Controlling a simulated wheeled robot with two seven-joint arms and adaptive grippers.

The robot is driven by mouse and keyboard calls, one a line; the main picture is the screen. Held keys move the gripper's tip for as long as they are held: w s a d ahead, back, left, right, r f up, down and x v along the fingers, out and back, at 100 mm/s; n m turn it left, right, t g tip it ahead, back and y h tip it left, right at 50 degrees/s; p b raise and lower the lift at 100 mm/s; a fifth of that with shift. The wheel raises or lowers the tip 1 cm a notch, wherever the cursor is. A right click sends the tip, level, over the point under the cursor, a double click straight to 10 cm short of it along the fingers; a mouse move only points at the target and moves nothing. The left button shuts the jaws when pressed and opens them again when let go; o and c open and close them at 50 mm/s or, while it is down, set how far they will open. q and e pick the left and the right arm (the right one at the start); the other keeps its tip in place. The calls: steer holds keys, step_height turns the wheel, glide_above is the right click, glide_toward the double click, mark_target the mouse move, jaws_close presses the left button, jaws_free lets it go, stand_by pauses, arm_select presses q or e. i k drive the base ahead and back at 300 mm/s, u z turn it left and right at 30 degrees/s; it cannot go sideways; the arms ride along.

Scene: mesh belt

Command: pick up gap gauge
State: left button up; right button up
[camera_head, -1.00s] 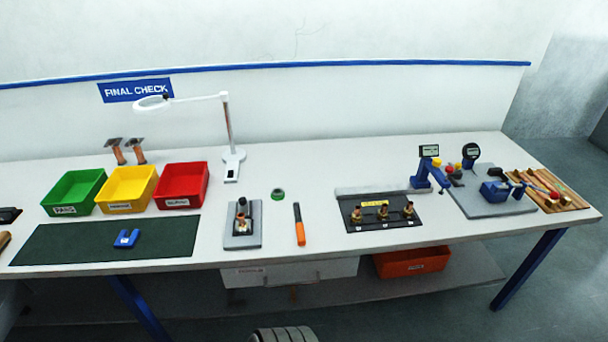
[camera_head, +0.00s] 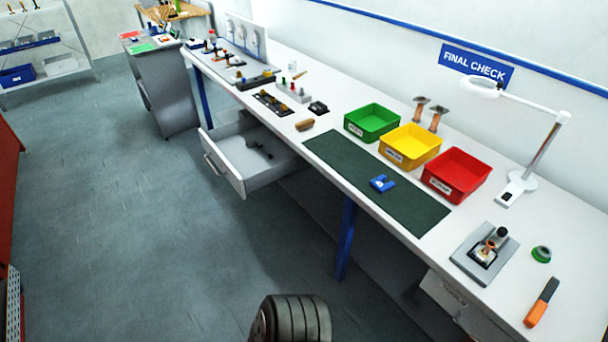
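A small blue U-shaped piece (camera_head: 382,183), which looks like the gap gauge, lies flat on the dark green mat (camera_head: 345,171) on the long white bench. It sits in the right half of the mat, in front of the yellow bin. Nothing touches it except the mat. Neither of my grippers is in view.
Green (camera_head: 372,122), yellow (camera_head: 410,146) and red (camera_head: 456,174) bins stand behind the mat. A magnifier lamp (camera_head: 530,160) and a grey fixture (camera_head: 484,253) are to the right. An open drawer (camera_head: 243,160) juts from the bench at left. The floor (camera_head: 130,240) before the bench is clear.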

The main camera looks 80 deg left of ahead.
mark_target(377, 184)
steer(key=u, duration=2.2)
